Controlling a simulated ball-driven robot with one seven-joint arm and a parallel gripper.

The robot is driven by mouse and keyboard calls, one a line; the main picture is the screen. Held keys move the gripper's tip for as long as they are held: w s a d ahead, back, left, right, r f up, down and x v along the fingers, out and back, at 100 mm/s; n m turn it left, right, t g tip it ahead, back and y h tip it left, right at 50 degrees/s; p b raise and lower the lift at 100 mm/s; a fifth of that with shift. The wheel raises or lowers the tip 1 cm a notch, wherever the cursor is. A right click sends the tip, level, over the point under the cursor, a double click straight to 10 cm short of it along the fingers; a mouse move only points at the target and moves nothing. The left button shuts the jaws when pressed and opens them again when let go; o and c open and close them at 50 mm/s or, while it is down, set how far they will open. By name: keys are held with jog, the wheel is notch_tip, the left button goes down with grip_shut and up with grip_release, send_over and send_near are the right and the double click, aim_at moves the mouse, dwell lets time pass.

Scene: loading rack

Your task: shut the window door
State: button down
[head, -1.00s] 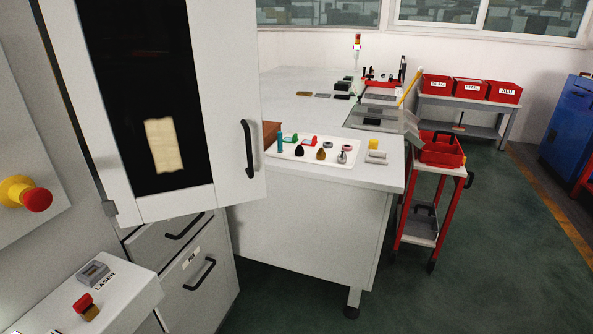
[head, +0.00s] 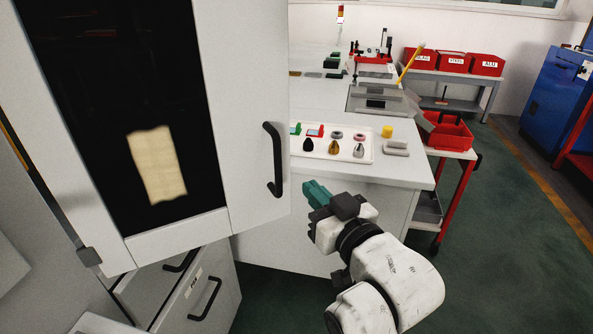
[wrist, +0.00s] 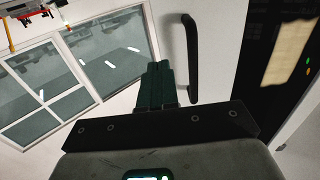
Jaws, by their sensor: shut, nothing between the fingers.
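The window door (head: 210,110) is white with a dark glass pane and stands swung open on the left in the head view. Its black bar handle (head: 275,160) is near the door's right edge. My gripper (head: 312,190) is shut and empty, with teal fingers, to the right of and slightly below the handle in the head view. In the wrist view my gripper (wrist: 157,75) points toward the white door face, with the handle (wrist: 191,60) just right of the fingertips. The fingers do not grip the handle. Whether they touch the door cannot be told.
A white bench (head: 400,172) with a tray (head: 368,152) of small parts stands behind my gripper. A red trolley (head: 447,133) is to its right. Drawers (head: 190,300) sit below the door. Green floor (head: 500,230) is free on the right.

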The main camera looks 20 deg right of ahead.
aim_at(289, 166)
jog(key=w, duration=0.6)
jog(key=shift+w+a+p, duration=0.35)
jog(key=shift+w, duration=0.15)
jog(key=shift+w, duration=0.1)
